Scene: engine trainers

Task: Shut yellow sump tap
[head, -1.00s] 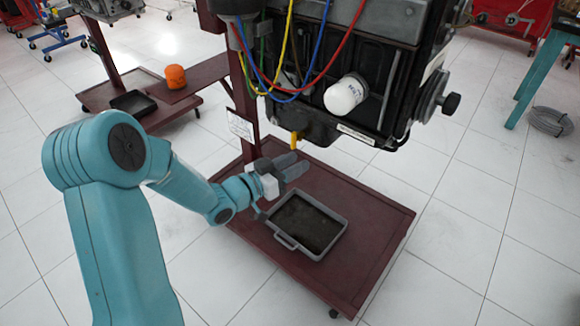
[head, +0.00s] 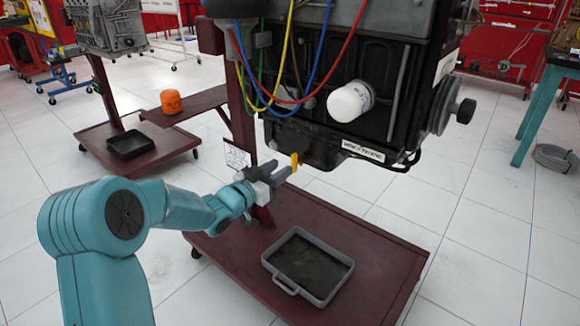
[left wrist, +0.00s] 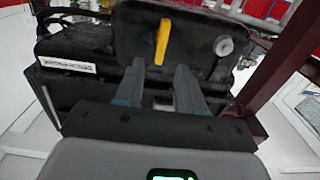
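The yellow sump tap (head: 294,162) is on the side of the black sump under the engine (head: 330,85). Its handle hangs roughly vertical in the head view. In the left wrist view the yellow tap (left wrist: 162,42) stands upright, slightly tilted, just beyond the fingertips. My left gripper (head: 280,170) is open, and its fingers (left wrist: 161,75) point at the sump with the tap between and ahead of them. Nothing is held. I cannot tell in the head view whether a finger touches the tap. My right gripper is not in view.
A grey drain tray (head: 320,292) lies on the dark red stand base (head: 375,270) below. A white oil filter (head: 350,100) and coloured wires hang near the engine's side. The red post (head: 240,125) stands close behind my left gripper.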

